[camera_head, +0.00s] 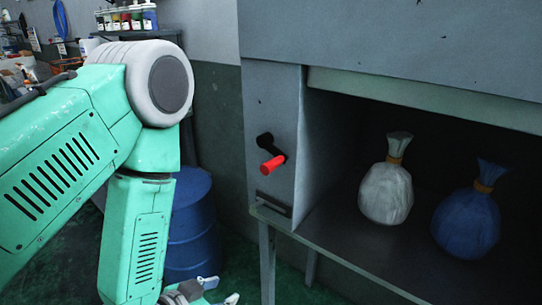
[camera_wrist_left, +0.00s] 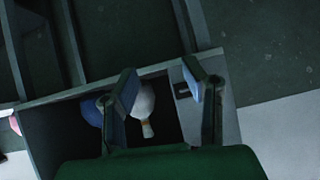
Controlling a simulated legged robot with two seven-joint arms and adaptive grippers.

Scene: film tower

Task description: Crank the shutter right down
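The crank (camera_head: 265,142) is a short black arm with a red handle (camera_head: 272,165) on the grey side panel, left of the cabinet opening. The handle points down and outward. A pale grey-green strip (camera_head: 425,98), apparently the shutter's lower part, spans the top of the opening; most of the opening below is uncovered. My left gripper (camera_head: 207,291) is low at the bottom edge, below and left of the crank and apart from it. In the left wrist view my left gripper (camera_wrist_left: 167,82) has its two fingers spread, with nothing held. My right gripper is not in view.
Inside the cabinet stand a white tied bag (camera_head: 386,190) and a blue tied bag (camera_head: 466,222). A blue drum (camera_head: 190,225) stands behind my left arm. A shelf with bottles (camera_head: 128,20) is at the back left. The space before the crank looks clear.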

